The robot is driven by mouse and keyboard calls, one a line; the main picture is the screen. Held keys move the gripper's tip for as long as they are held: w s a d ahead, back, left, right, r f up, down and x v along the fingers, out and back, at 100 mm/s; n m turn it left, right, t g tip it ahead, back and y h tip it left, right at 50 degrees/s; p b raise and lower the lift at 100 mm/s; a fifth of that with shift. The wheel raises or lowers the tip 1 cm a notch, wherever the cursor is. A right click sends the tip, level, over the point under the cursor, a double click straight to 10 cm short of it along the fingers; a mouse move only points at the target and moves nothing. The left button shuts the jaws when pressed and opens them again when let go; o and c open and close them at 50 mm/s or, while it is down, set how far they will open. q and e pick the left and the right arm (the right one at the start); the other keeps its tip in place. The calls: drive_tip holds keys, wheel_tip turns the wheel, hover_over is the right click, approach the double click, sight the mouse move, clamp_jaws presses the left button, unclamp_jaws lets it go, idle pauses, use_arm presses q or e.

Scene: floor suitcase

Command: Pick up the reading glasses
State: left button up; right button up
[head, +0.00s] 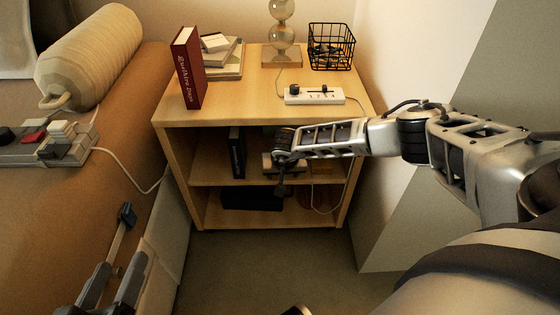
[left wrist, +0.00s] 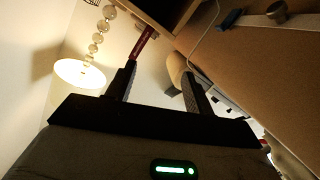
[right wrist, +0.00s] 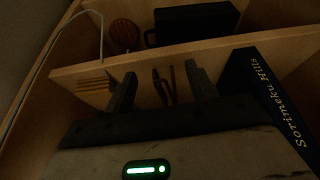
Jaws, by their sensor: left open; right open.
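Thin, dark brown curved pieces, which look like the reading glasses (right wrist: 158,88), show between the fingertips of my right gripper (right wrist: 161,88) in the right wrist view. They are at the middle shelf, dim and partly hidden by the gripper; I cannot tell whether a finger touches them. My right gripper is open. In the head view it reaches into the cabinet's middle compartment (head: 281,172), and the glasses cannot be made out there. My left gripper (left wrist: 160,82) is open and empty, away from the cabinet, low beside the bed.
The wooden cabinet (head: 225,112) carries a red book (head: 187,68), wire basket (head: 332,46), lamp (head: 283,30) and power strip (head: 314,95). A dark blue book (right wrist: 268,95) stands beside my right gripper. A black case (right wrist: 195,20) lies on the lower shelf. A white cable (right wrist: 60,42) hangs nearby.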

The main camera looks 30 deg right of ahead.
drive_tip(key=w+f+b, duration=0.1)
drive_tip(key=w+d+f+b, duration=0.1)
drive_tip(key=shift+w+d+f, duration=0.2)
drive_tip(key=shift+w, duration=0.2)
drive_tip(key=shift+w+d+f+b, duration=0.1)
drive_tip(key=shift+w+f+b, duration=0.05)
drive_tip(key=shift+f+b, duration=0.15)
use_arm(q)
drive_tip(key=shift+d+r+n+t+h, duration=0.35)
drive_tip(key=shift+r+n+h, duration=0.15)
drive_tip(key=shift+r+h, duration=0.1)
use_arm(e)
drive_tip(key=shift+r, duration=0.1)
drive_tip(key=c, duration=1)
drive_tip(key=shift+c, duration=0.3)
